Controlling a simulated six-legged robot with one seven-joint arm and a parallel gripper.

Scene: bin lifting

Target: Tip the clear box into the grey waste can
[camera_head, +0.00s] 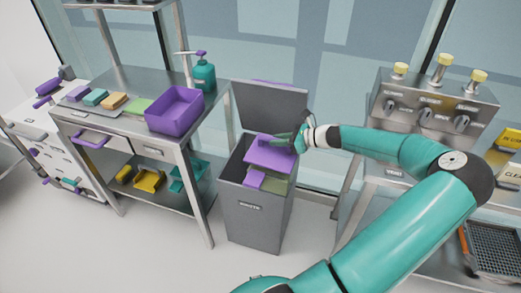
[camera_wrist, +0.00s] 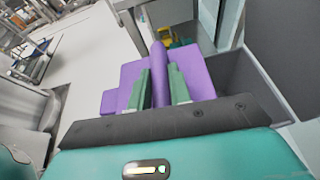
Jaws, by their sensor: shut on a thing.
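The grey waste can (camera_head: 252,215) stands on the floor with its lid (camera_head: 272,108) raised at the back. My gripper (camera_head: 298,138) is over its mouth. In the wrist view its green fingers (camera_wrist: 161,88) are shut on the raised ridge of a purple piece (camera_wrist: 200,68). This purple piece (camera_head: 268,155) shows as a flat, slightly tilted face at the can's opening; its full shape is hidden. A smaller purple block (camera_head: 254,178) and a green piece (camera_head: 276,184) show below it within the rim. I see no see-through box.
A steel table (camera_head: 125,125) at left holds a purple open bin (camera_head: 175,110), a teal pump bottle (camera_head: 204,75) and several coloured pieces. A steel bench with a knobbed unit (camera_head: 430,105) stands at right. Floor in front of the can is clear.

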